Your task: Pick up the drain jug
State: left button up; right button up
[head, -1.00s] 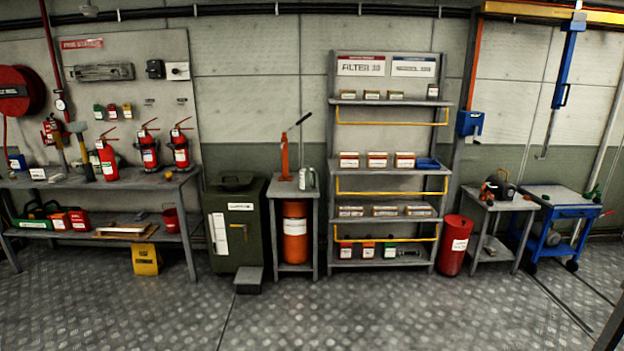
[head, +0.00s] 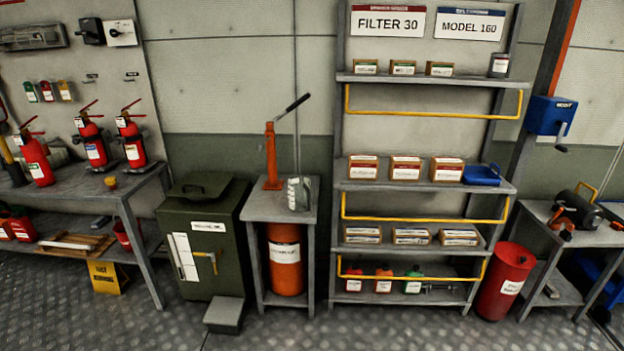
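A small pale grey-white container (head: 299,194), which looks like the drain jug, stands upright on top of the small grey stand (head: 262,209) near the middle of the head view. A thin upright rod or hose rises behind it, and I cannot tell whether it is joined to the container. An orange hand pump (head: 271,155) with a black-gripped lever stands just left of it on the same stand. Neither of my grippers is in view.
An orange drum (head: 285,262) sits under the stand. A green bin (head: 203,245) stands left, with a grey pedal block in front. A shelf rack (head: 420,186) with yellow rails stands close on the right. A red bin (head: 506,282) is beyond it. The floor in front is clear.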

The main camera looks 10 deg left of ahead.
aim_at(299, 185)
jog(key=i, duration=1.4)
jog(key=z, duration=1.65)
jog(key=i, duration=0.95)
jog(key=u, duration=1.95)
